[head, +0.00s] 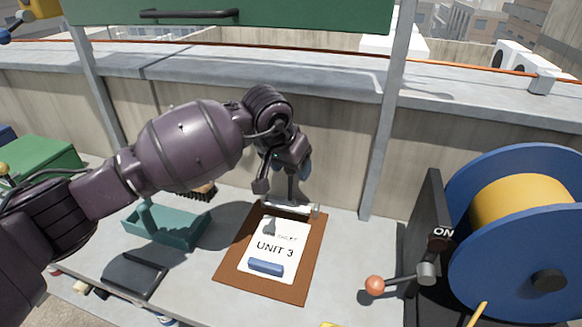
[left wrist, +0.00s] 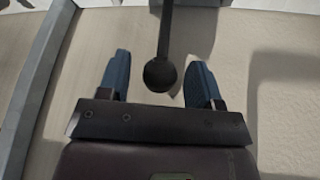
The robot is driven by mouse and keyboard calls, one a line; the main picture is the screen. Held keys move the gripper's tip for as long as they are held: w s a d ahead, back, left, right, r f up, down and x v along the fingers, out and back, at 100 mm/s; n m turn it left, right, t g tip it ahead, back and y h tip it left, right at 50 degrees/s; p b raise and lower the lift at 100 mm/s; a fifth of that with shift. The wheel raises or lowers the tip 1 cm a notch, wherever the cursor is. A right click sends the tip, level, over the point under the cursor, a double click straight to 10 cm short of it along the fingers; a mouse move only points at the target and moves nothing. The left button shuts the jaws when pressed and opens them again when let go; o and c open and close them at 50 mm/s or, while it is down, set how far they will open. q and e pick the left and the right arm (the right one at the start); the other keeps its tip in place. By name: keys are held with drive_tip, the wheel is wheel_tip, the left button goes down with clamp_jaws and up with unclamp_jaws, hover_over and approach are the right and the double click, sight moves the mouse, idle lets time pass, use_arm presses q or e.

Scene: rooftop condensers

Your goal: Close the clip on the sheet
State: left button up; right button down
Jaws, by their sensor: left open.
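A brown clipboard (head: 228,265) lies on the grey bench with a white sheet marked "UNIT 3" (head: 274,238) on it. A pale metal clip (head: 290,208) runs along the board's far edge. A grey post rises from the clip toward my left gripper (head: 285,172), which hangs just above it. In the left wrist view my left gripper (left wrist: 160,80) is open, its blue fingers apart on either side of a dark ball knob (left wrist: 160,75) on a rod. I cannot tell whether the fingers touch the knob. The gripper hides the post's upper end in the head view. My right gripper is not in view.
A blue bar (head: 266,267) lies on the sheet's near part. A teal tray (head: 176,232) and a dark flat pad (head: 134,276) are to the left. A blue reel (head: 512,180) and a crank with an orange knob (head: 375,285) stand right. A grey post (head: 385,120) rises behind.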

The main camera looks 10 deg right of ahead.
use_arm(q)
drive_tip(key=shift+w+f, duration=0.1)
drive_tip(key=shift+f, duration=0.1)
drive_tip(key=shift+d, duration=0.1)
clamp_jaws()
